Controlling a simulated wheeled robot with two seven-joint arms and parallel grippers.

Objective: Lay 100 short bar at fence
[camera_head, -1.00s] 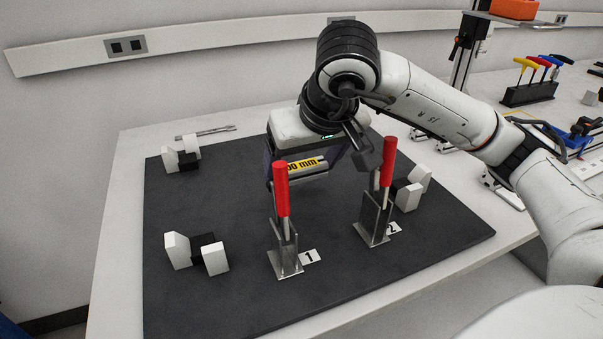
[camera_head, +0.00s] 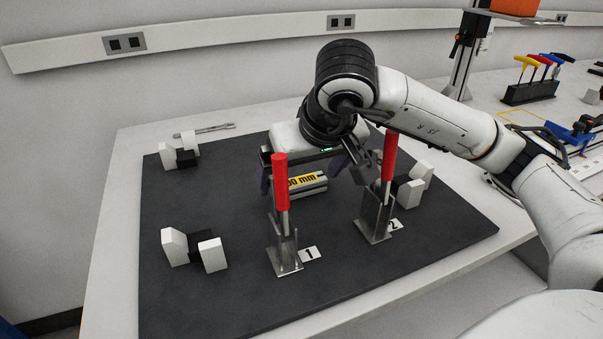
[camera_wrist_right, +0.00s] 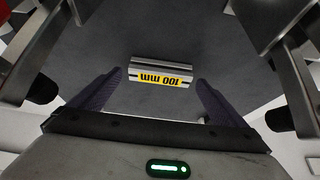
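The short bar (camera_head: 310,185), silver with a yellow 100 mm label, lies on the dark mat (camera_head: 230,295) behind the two red-handled clamps. It also shows in the right wrist view (camera_wrist_right: 163,70), between and slightly beyond the fingertips. My right gripper (camera_head: 308,173) is open above the bar, with a finger off each end and a gap on both sides. Clamp 1 (camera_head: 281,185) hides part of the bar's left end and of the gripper. Clamp 2 (camera_head: 388,160) stands to the right. I cannot make out a clear fence. My left gripper is out of view.
White-and-black block sets stand at the mat's left front (camera_head: 208,254), left back (camera_head: 187,157) and right (camera_head: 416,190). A wrench (camera_head: 205,130) lies behind the mat. Coloured hex keys (camera_head: 540,72) stand in a rack at the far right.

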